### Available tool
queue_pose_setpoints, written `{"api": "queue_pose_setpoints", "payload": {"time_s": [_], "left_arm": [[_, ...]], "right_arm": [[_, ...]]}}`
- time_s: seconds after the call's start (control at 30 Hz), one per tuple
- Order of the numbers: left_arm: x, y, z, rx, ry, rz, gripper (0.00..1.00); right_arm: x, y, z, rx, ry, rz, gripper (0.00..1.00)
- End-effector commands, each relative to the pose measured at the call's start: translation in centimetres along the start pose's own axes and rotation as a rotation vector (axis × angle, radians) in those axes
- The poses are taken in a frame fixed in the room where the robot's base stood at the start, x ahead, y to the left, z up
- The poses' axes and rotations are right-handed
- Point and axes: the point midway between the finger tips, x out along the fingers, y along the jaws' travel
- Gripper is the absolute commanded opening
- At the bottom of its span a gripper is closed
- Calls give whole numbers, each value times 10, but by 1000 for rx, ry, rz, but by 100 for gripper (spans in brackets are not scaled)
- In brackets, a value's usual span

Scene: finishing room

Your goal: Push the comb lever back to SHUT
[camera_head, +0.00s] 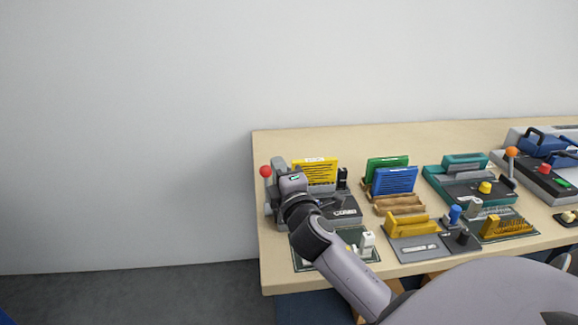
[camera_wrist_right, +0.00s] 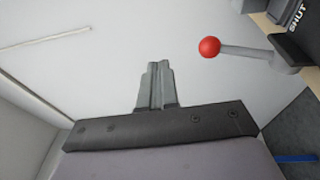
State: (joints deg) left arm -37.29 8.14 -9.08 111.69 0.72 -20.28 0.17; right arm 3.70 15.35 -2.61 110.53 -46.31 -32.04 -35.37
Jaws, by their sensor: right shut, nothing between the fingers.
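The comb lever is a grey rod with a red ball knob (camera_head: 266,171) at the left side of a dark grey comb machine (camera_head: 345,208). The knob also shows in the right wrist view (camera_wrist_right: 209,47), with the rod running right to the machine, where the word SHUT is printed. My right gripper (camera_head: 290,182) is over the machine's left part, close to the lever, and its wrist hides part of the machine. In the wrist view its fingers (camera_wrist_right: 157,75) are together and empty, left of the knob and apart from it. My left gripper is not in view.
A yellow comb card block (camera_head: 314,172) stands behind the machine. A wall rises behind; floor is open at left.

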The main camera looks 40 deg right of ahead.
Motion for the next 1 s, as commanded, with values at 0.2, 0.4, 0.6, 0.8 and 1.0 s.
{"api": "queue_pose_setpoints", "payload": {"time_s": [0.2,0.4,0.6,0.8,1.0], "left_arm": [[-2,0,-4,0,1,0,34],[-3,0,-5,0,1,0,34],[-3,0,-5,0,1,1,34],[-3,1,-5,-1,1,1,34],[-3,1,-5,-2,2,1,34]], "right_arm": [[-28,22,1,0,2,0,0],[-45,35,2,-1,1,-1,0],[-51,40,3,1,1,-1,0],[-51,40,3,0,0,-1,0],[-51,40,3,0,0,-1,0]]}}
